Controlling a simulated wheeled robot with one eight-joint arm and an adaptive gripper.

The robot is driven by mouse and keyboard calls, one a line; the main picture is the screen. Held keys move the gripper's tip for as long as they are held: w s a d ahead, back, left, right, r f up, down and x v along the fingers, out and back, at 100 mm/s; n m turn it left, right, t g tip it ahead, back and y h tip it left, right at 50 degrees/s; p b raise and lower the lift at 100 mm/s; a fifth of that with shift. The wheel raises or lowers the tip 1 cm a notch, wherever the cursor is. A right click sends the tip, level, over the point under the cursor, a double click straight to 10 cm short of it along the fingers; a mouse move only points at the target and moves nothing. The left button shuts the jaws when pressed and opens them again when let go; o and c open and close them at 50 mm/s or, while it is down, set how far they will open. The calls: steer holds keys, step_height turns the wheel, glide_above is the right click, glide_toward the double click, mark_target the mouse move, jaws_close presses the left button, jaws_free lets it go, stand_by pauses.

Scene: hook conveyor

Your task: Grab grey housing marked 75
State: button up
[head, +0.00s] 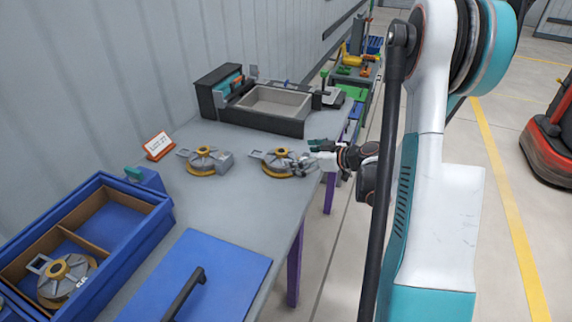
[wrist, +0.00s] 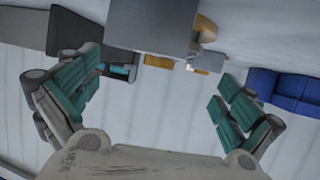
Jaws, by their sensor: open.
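Three similar grey housings with yellow-brass rings and bases show in the head view. One housing (head: 285,161) lies on the bench nearest my gripper, another (head: 204,160) lies to its left, and a third (head: 68,280) sits in the blue divided box. I cannot read a clear 75 on any of them. My gripper (head: 318,153) is at the right side of the nearest housing, low over the bench edge. In the wrist view my gripper (wrist: 156,84) has its teal-padded fingers spread wide with nothing between them. A grey block (wrist: 150,25) with yellow parts shows just ahead.
The blue box (head: 140,240) stands at front left beside a blue lid (head: 205,280) with a black handle. A small orange-framed sign (head: 159,146) stands near the wall. A dark-framed tray station (head: 245,120) is behind the housings. Bare bench lies between.

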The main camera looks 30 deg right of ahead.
mark_target(286, 155)
steer(key=shift+b+x, duration=1.3)
steer(key=shift+x, duration=2.1)
steer(key=shift+r, duration=0.15)
steer(key=shift+c, duration=0.6)
steer(key=c, duration=1.2)
